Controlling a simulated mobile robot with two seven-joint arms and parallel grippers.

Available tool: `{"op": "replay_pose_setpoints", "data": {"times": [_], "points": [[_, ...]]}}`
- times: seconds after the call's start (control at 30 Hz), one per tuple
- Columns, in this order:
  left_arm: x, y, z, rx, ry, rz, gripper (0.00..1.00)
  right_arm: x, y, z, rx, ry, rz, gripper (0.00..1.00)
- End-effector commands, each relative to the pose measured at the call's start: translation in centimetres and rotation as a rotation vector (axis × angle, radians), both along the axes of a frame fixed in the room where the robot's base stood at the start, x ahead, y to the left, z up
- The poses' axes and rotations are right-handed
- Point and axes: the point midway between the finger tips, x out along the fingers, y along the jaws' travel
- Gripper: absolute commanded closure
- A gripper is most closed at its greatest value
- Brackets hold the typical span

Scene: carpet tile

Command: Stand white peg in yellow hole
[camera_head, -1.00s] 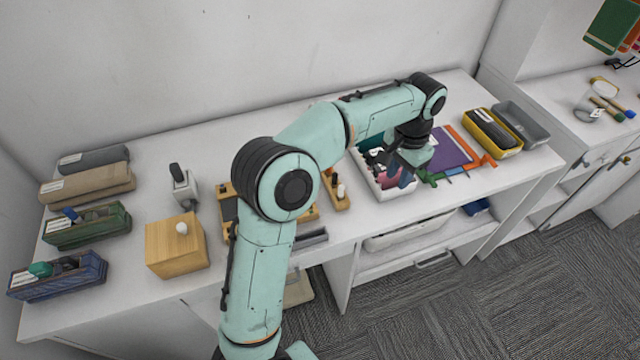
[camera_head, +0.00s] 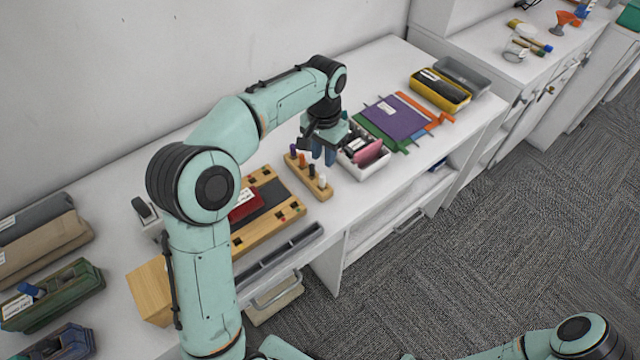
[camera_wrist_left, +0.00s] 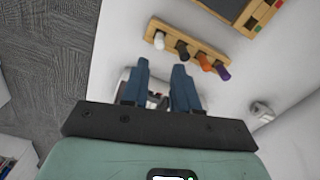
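The white peg (camera_head: 322,181) stands upright at the near end of a wooden peg strip (camera_head: 300,176), beside black, orange and purple pegs. It also shows in the left wrist view (camera_wrist_left: 159,40), at the strip's left end. My left gripper (camera_head: 323,152) hangs over the table between the strip and a white tray. In the left wrist view (camera_wrist_left: 160,82) its blue fingers are apart with nothing gripped, and the strip lies beyond their tips. A wooden board (camera_head: 284,190) with small coloured marks lies left of the strip; I cannot make out the yellow hole. My right gripper is out of view.
The white tray (camera_head: 374,172) holding a pink item is right of the strip. A purple folder (camera_head: 398,118) and a yellow bin (camera_head: 440,92) lie farther right. A grey rail (camera_head: 280,255) lies near the front edge.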

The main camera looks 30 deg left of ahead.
Motion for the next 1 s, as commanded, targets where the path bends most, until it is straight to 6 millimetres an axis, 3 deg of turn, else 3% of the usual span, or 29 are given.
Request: {"op": "replay_pose_setpoints", "data": {"times": [0.1, 0.37, 0.7, 1.0], "points": [[-0.2, 0.0, -2.6, 0.000, 0.005, 0.000, 0.71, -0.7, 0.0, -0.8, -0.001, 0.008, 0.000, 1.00], [-0.1, 0.0, -4.6, 0.000, 0.002, 0.001, 0.71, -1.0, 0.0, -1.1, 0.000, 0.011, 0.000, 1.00], [-0.6, -0.2, -9.1, 0.000, 0.002, 0.000, 0.71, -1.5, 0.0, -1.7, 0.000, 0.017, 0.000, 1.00], [-0.6, -0.2, -9.4, 0.000, -0.001, 0.000, 0.71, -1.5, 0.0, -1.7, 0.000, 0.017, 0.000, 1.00]]}}
